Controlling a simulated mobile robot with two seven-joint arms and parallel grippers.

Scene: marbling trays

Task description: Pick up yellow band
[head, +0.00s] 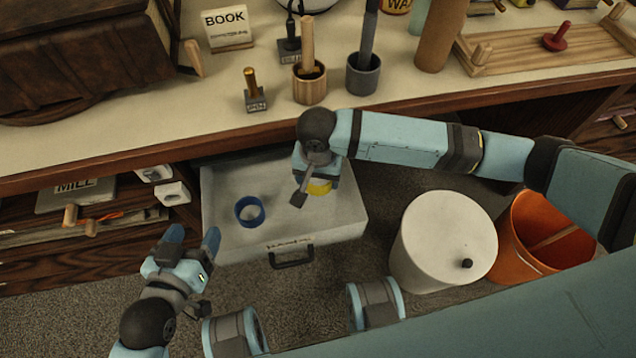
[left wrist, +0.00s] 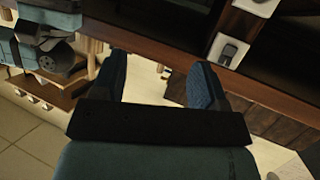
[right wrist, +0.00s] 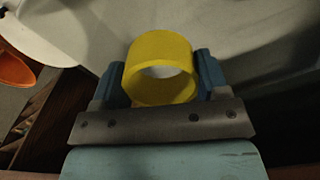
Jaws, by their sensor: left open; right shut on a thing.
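The yellow band (right wrist: 160,68) is a short open ring, held between the two blue fingers of my right gripper (right wrist: 160,85) in the right wrist view. In the head view the yellow band (head: 319,187) shows only in part, behind my right gripper, over the right side of the pulled-out grey drawer (head: 225,215). I cannot tell whether it still touches the drawer floor. A blue band (head: 249,211) stands in the left part of the drawer. My left gripper (head: 192,240) is open and empty, in front of the drawer's left corner; its spread fingers also show in the left wrist view (left wrist: 158,85).
A white lidded bin (head: 440,235) and an orange bucket (head: 540,245) stand right of the drawer. The countertop (head: 180,130) above holds a wooden cup (head: 309,88), a grey cup (head: 363,76) and a BOOK sign (head: 227,28). Bare carpet lies in front of the drawer.

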